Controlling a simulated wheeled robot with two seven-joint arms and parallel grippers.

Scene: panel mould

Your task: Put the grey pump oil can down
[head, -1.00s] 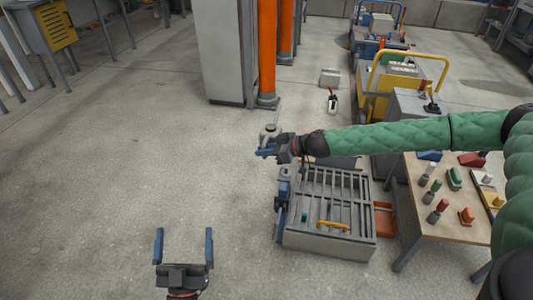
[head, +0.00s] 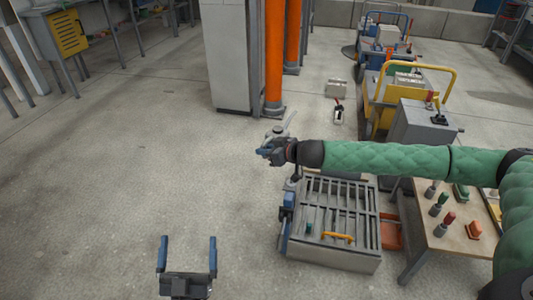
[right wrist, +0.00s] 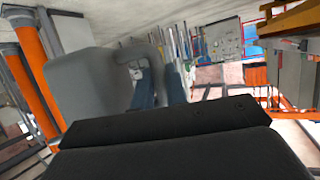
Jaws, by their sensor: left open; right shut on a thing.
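The grey pump oil can (head: 275,131) is at my right gripper (head: 263,151), left of the panel mould's far corner in the head view. Its thin spout points up and right. In the right wrist view the can (right wrist: 85,88) is a large grey body close to the camera, with the blue fingers (right wrist: 158,88) of my right gripper at its handle. The right gripper is shut on it. I cannot tell how high above the floor the can is. My left gripper (head: 188,255) is open and empty at the bottom of the head view.
The panel mould (head: 330,258), a grey box with slats and a yellow handle, stands below my right arm. A wooden table (head: 425,245) with coloured items is at right. Orange columns (head: 274,55) and a pale cabinet (head: 228,60) stand behind. The floor at left is clear.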

